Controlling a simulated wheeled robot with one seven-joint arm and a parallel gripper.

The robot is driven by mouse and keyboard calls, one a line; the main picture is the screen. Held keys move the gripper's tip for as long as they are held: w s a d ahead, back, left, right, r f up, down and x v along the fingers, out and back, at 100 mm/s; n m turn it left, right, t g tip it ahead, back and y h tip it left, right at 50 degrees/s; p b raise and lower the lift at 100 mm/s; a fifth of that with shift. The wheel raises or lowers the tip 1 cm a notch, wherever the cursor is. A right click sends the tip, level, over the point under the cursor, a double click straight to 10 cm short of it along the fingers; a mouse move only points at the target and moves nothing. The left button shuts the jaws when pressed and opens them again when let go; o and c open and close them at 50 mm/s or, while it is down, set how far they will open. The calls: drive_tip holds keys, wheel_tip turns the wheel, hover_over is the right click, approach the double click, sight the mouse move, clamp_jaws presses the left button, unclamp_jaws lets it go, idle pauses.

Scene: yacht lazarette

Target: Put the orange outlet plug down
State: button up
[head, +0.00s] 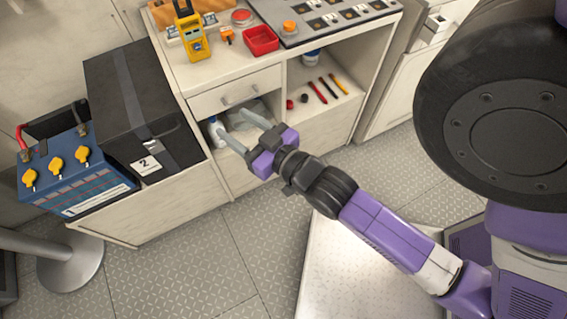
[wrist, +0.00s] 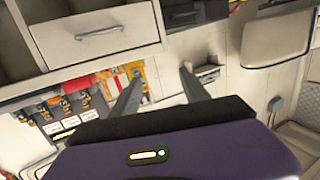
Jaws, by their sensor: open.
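My gripper (head: 232,121) is open, with its two grey fingers apart, in front of the lower opening of the cream cabinet, below the drawer. In the wrist view my gripper (wrist: 157,88) shows nothing between its fingers. A small orange piece (head: 227,37) lies on the cabinet top, between the yellow meter and the red tray. An orange round knob-like piece (head: 289,27) sits on the grey panel to its right. I cannot tell for sure which of these is the outlet plug. Both are apart from my gripper.
The cabinet top holds a yellow meter (head: 193,38), a red tray (head: 261,40) and a grey panel (head: 330,20). A white bottle (head: 216,131) stands in the lower opening. A black case (head: 135,100) and blue battery (head: 75,172) stand at left. Floor (head: 190,260) in front is clear.

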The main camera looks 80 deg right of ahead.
drive_tip(key=s+a+r+n+y, duration=0.1)
drive_tip(key=s+a+n+y, duration=0.4)
drive_tip(key=s+a, duration=0.8)
drive_tip(key=shift+s+a+r+n+y, duration=0.15)
drive_tip(key=shift+a+r+n+y, duration=0.25)
drive_tip(key=shift+a+y, duration=1.1)
drive_tip(key=shift+d, duration=0.15)
